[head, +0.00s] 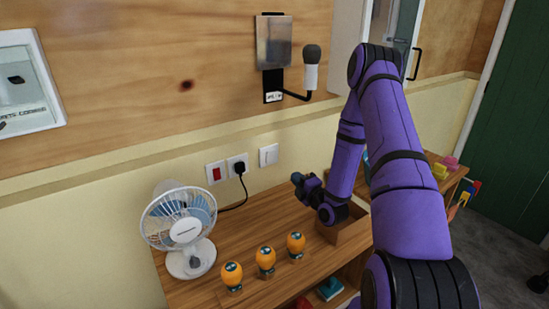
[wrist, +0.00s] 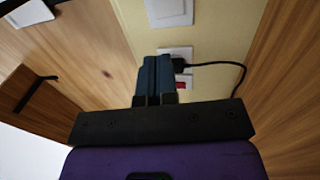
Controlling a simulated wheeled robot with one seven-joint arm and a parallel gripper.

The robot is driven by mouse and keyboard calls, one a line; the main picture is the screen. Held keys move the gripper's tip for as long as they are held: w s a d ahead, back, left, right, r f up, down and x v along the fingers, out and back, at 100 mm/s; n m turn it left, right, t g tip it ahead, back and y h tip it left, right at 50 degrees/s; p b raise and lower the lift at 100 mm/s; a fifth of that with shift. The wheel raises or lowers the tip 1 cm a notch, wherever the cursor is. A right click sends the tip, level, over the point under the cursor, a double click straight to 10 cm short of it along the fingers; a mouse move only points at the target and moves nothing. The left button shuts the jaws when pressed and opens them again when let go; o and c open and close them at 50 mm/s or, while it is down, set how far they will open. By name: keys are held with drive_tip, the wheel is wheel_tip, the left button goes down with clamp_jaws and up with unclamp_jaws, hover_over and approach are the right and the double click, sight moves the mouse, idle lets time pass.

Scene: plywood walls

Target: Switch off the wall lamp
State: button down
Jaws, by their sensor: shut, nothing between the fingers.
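The wall lamp (head: 311,72) is on the plywood wall in the head view, with a white body and dark grey head on a black arm. I see no glow on it. Below it is a white wall switch (head: 268,155), which also shows at the top of the wrist view (wrist: 168,12). To its left are a socket with a black plug (head: 239,168) and a plate with a red switch (head: 215,173). My gripper (head: 297,178) is shut and empty, right of and below the white switch, apart from it. In the wrist view its fingers (wrist: 154,75) overlap the plug plate.
A white fan (head: 183,230) stands on the wooden table (head: 235,228). Several orange-bodied objects (head: 265,262) stand near its front. A wooden tray (head: 345,236) lies beneath my arm. A metal plate (head: 273,42) is beside the lamp; a cabinet (head: 347,40) hangs to the right.

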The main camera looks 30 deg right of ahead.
sight(271, 154)
drive_tip(key=shift+w, duration=0.1)
drive_tip(key=w, duration=0.4)
drive_tip(key=w+r, duration=0.1)
drive_tip(key=w, duration=0.8)
drive_tip(key=shift+w+a+r, duration=0.25)
drive_tip(key=shift+w+r, duration=0.15)
drive_tip(key=shift+w, duration=0.15)
